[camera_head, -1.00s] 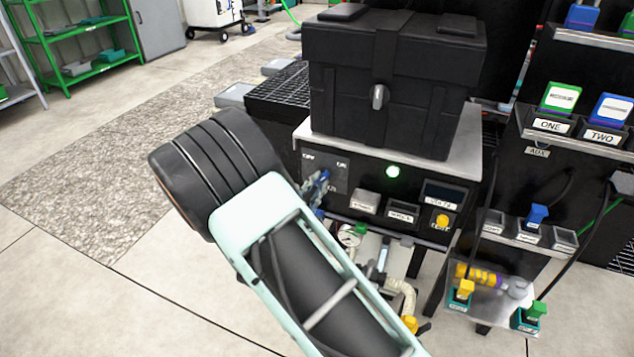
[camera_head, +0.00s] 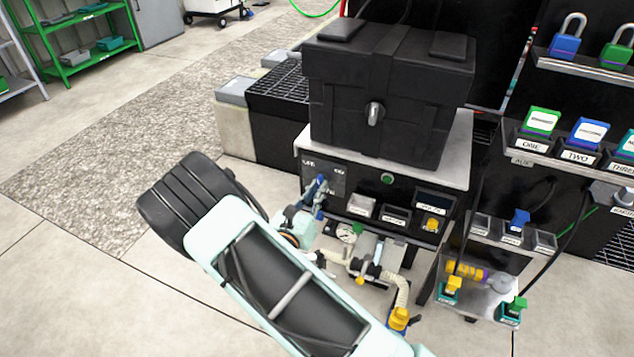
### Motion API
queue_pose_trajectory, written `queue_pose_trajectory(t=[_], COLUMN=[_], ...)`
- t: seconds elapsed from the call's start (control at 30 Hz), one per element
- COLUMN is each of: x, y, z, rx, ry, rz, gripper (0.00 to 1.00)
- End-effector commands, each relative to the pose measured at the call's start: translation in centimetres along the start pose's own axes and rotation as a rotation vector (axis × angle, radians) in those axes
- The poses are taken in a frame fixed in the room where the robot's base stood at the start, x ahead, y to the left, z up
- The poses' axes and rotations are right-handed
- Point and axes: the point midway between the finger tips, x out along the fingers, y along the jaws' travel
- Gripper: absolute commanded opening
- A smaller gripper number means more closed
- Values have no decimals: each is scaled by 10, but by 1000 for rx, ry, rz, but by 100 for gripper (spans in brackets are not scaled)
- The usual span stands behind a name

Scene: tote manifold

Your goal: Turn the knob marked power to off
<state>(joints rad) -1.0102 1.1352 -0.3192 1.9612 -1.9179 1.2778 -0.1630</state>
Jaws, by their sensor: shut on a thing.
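The black control panel (camera_head: 350,178) is on the front of the bench unit, with OFF marked at upper left and ON at upper right. My gripper (camera_head: 318,194), blue and grey, is at the left part of this panel, just below those markings. It is shut on the power knob, which it mostly hides, so the pointer's exact angle cannot be read. A round green indicator lamp (camera_head: 387,179) to the right is dark.
A large black case (camera_head: 385,95) stands on the bench top (camera_head: 455,150) above the panel. A yellow button (camera_head: 432,224) is at lower right. Hoses and a gauge (camera_head: 347,234) are below. Open floor lies left.

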Motion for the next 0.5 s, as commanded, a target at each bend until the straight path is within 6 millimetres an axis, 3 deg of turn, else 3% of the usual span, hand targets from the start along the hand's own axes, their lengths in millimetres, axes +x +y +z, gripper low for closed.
queue_pose_trajectory(t=[0.5], x=[-1], y=[-2], z=[2], rx=[-436], ry=[1], rz=[0], gripper=[0])
